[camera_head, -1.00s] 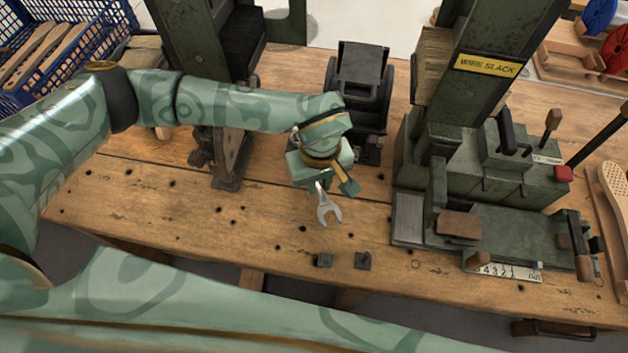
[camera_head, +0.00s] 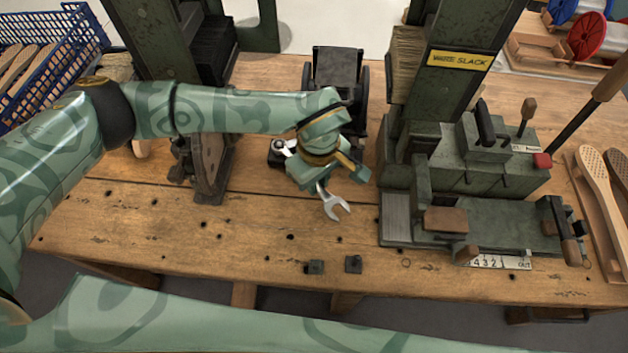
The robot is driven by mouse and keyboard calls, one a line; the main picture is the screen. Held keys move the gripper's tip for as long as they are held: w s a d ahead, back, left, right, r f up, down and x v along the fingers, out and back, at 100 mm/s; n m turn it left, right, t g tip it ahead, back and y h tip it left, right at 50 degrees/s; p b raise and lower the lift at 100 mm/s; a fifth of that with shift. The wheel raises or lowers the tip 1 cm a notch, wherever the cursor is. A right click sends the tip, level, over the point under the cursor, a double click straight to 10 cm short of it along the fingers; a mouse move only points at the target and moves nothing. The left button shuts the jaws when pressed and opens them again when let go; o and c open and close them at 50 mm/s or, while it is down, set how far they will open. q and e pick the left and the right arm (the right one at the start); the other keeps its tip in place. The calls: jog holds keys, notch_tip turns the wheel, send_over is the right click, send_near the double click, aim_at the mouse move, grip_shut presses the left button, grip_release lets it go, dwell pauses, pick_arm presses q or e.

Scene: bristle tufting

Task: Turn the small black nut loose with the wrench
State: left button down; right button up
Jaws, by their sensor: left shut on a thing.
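My left gripper (camera_head: 322,183) is shut on a grey metal wrench (camera_head: 333,206) and holds it over the middle of the workbench. The wrench's open jaw points down and right, towards the bench front. Its other end shows behind the gripper on the left. Two small dark blocky pieces, one on the left (camera_head: 315,267) and one on the right (camera_head: 353,264), sit near the bench's front edge, below the wrench and apart from it. I cannot make out for sure which thing is the small black nut. My right gripper is not in view.
A dark green machine with a yellow plate (camera_head: 458,60) stands right of the wrench. A black stand (camera_head: 337,72) is behind my gripper. A blue crate (camera_head: 62,50) is at the back left, and wooden brush bodies (camera_head: 598,190) lie far right. The front-left bench (camera_head: 130,225) is clear.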

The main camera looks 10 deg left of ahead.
pick_arm(q)
jog(key=shift+w+d+n, duration=0.8)
jog(key=shift+w+n, duration=0.1)
jog(key=shift+s+a+r, duration=0.1)
jog(key=shift+s+a+m, duration=0.2)
jog(key=shift+s+m, duration=0.1)
jog(key=shift+m, duration=0.1)
jog(key=shift+s+a+m+p, duration=0.2)
jog(key=shift+s+m+p, duration=0.1)
jog(key=shift+p, duration=0.05)
jog(key=shift+r, duration=0.1)
jog(key=shift+r+p, duration=2.15)
jog(key=shift+r, duration=0.7)
